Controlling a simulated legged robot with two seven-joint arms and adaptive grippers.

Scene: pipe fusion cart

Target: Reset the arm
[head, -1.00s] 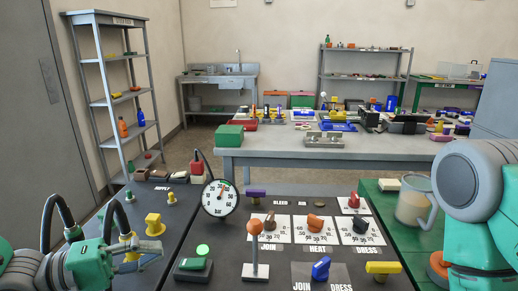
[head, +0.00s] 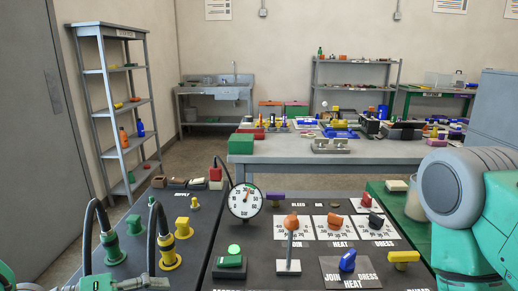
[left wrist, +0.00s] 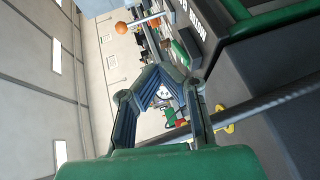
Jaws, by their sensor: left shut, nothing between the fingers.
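My left gripper shows in the left wrist view (left wrist: 160,82), its two dark fingers folded together at the tips with nothing between them. In the head view only small grey and green parts of my left arm show at the bottom left edge, low beside the console. My right arm's grey and green links fill the right edge of the head view; its gripper is out of frame. The dark console (head: 232,286) carries a round dial gauge (head: 245,200), an orange-balled lever (head: 291,222), a green button (head: 234,249), a blue knob (head: 348,260) and a yellow handle (head: 403,257).
Yellow fittings (head: 182,228) and black hoses (head: 157,225) stand on the left panel, close to my left arm. A grey table (head: 265,160) with parts stands behind. A tall shelf (head: 120,110) is at the left. Open floor shows between shelf and table.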

